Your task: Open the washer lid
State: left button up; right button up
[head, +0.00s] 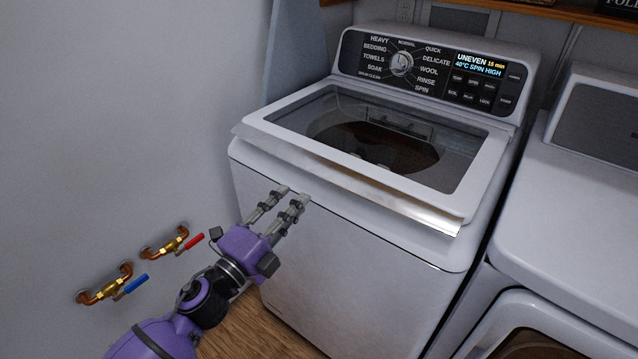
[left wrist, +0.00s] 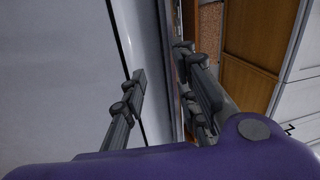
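The white washer (head: 330,250) stands in the middle of the head view, with its control panel at the back. Its lid (head: 465,200) has a dark glass window and a protruding metallic front lip. The lid lies down or nearly so; I cannot tell whether it is slightly raised. My left gripper (head: 293,195) is at the washer's upper front, just below the left half of the lip. Its fingers are apart, with nothing visible between them. In the left wrist view the open left gripper (left wrist: 162,60) has a pale panel edge between or behind its fingers; contact is unclear. My right gripper is not visible.
A white dryer (head: 575,210) stands close on the right, with a narrow gap between. Brass valves with a red handle (head: 194,242) and a blue handle (head: 135,284) stick out of the left wall, near my left arm. A wooden shelf (head: 560,12) is above at the back.

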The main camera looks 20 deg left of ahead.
aim_at(318, 172)
pick_arm(q)
jog(key=shift+m+h, duration=0.4)
jog(key=shift+m, duration=0.4)
jog(key=w+d+r, duration=0.1)
jog(key=w, duration=0.1)
jog(key=w+d+r, duration=0.1)
jog(key=w, duration=0.1)
jog(key=w+r, duration=0.1)
jog(key=w, duration=0.2)
jog(key=shift+w+d+r+p, duration=0.1)
jog(key=shift+d+r+p, duration=0.2)
jog(key=shift+d+p, duration=0.1)
jog(key=shift+w+d, duration=0.2)
jog(key=shift+w, duration=0.4)
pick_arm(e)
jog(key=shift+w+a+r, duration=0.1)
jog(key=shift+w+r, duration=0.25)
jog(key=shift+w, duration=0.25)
pick_arm(q)
grip_shut()
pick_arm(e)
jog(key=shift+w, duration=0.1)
